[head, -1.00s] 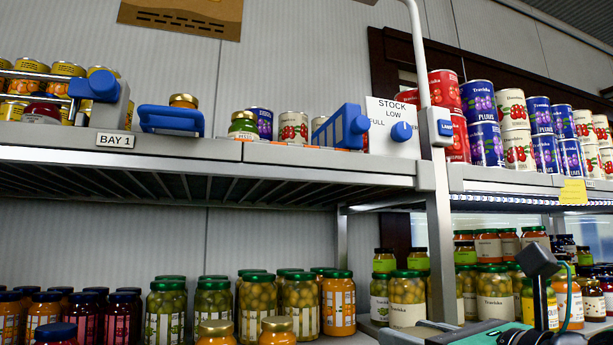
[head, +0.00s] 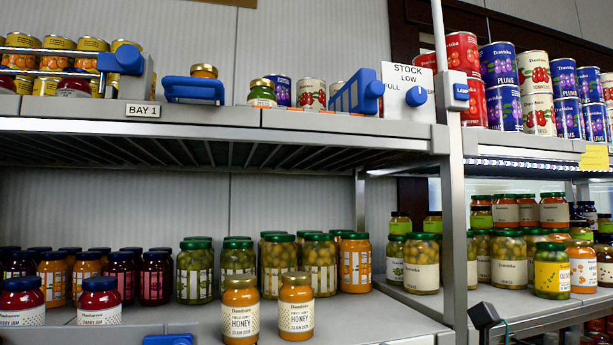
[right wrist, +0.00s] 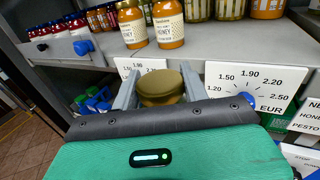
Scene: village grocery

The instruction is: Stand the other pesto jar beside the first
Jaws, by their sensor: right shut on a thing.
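A small gold-lidded jar with a green label, apparently a pesto jar (head: 262,93), stands upright on the upper shelf (head: 200,118) in the head view. Another gold-lidded jar (head: 204,71) is mostly hidden behind a blue handle, so I cannot tell its kind. In the right wrist view my right gripper (right wrist: 160,77) is shut on a gold-lidded jar (right wrist: 160,92), seen from above. Its label and contents are hidden. It is in front of the lower shelf edge, below two honey jars. My left gripper is in neither view.
Two honey jars (head: 241,310) stand at the front of the lower shelf, with several jam and olive jars behind. Cans (head: 305,94) and a blue divider (head: 358,92) stand right of the pesto jar. A price dial card (right wrist: 250,88) is on the shelf edge.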

